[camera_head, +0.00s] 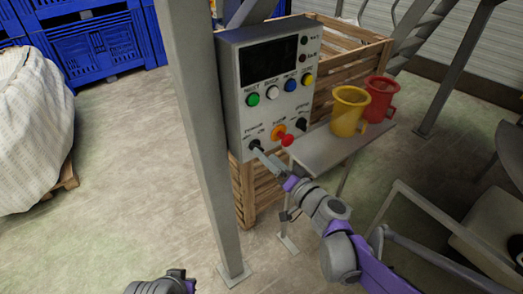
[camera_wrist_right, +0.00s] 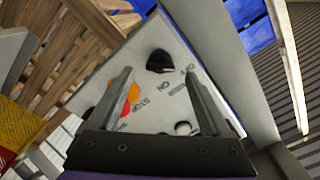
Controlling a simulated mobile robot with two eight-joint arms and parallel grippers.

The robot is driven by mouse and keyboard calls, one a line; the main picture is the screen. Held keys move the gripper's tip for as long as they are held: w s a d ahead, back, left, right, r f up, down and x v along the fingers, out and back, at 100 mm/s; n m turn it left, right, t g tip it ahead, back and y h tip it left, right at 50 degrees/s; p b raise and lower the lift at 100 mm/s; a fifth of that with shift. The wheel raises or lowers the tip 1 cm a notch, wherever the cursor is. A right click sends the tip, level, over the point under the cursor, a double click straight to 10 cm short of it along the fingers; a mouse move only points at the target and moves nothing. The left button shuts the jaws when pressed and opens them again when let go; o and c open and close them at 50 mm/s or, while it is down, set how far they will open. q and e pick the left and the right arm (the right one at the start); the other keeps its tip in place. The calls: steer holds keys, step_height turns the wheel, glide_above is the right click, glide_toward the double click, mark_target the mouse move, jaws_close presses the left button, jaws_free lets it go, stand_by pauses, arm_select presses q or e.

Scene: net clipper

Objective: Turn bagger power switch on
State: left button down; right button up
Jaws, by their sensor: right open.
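The grey control box (camera_head: 234,100) stands beside a metal post, with a dark screen at its top. The power switch is a black knob (camera_head: 254,144) at the box's lower left. In the right wrist view the black knob (camera_wrist_right: 160,61) shows just beyond and between the two spread fingertips (camera_wrist_right: 160,77). I cannot tell whether the fingers touch it. A piece of my left arm shows at the bottom edge of the head view; its fingers are not visible.
An orange-yellow switch with a red knob (camera_head: 288,141) and another black knob (camera_head: 302,124) sit right of the power switch. Yellow (camera_head: 348,112) and red (camera_head: 381,97) jugs stand on a small shelf. The grey post (camera_head: 201,130) rises close left; a wooden crate (camera_head: 345,55) is behind.

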steer(key=x, duration=0.3)
steer(key=shift+w+a, duration=0.2)
steer(key=shift+w, duration=0.05)
jaws_close()
